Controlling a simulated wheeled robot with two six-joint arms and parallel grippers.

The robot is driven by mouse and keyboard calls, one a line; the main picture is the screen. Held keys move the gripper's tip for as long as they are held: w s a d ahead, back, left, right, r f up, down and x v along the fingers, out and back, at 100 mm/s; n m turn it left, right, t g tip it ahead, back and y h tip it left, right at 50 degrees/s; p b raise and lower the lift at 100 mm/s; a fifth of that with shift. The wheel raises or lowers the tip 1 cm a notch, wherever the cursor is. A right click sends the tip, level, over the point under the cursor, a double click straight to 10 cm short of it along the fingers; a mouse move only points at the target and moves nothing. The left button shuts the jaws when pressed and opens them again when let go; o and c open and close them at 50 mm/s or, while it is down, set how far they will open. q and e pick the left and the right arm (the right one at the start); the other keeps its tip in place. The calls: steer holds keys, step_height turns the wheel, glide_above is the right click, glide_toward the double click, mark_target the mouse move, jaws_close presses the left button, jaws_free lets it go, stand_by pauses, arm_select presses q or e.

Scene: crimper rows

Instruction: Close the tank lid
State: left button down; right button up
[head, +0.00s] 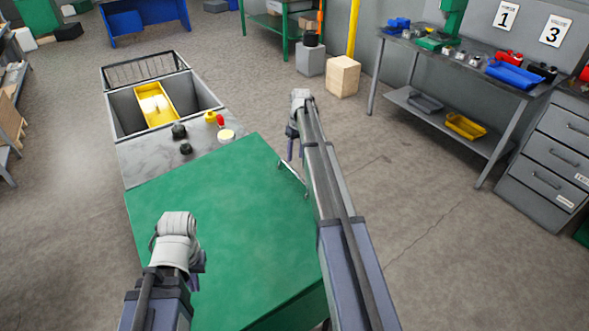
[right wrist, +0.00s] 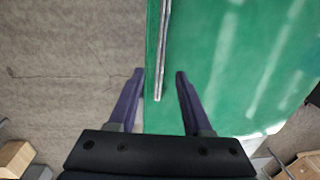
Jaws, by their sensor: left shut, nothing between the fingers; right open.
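The grey tank (head: 118,115) stands at the upper left with its basin open and a yellow tray (head: 150,92) inside. A large green panel (head: 225,220) lies on the near side of the tank; I cannot tell for sure whether it is the lid. A thin metal bar (head: 293,180) runs along its right edge. My right gripper (head: 290,148) is open above that edge. In the right wrist view the bar (right wrist: 161,50) lies between the spread fingers (right wrist: 159,78); contact is not visible. My left gripper (head: 199,267) is shut and empty over the panel's near left part.
Dark knobs (head: 179,131) and a pale round pot (head: 227,136) sit on the grey top between basin and green panel. A wire rack (head: 145,68) is at the tank's far end. A workbench (head: 450,75) stands at the right. The floor between is clear.

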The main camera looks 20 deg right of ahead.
mark_target(294, 170)
steer(key=f+b, duration=0.3)
steer(key=f, duration=0.1)
steer(key=f+b, duration=0.2)
steer(key=shift+a+f+b, duration=0.15)
steer(key=shift+a+b, duration=0.15)
steer(key=shift+a, duration=0.05)
jaws_close()
stand_by(1.1)
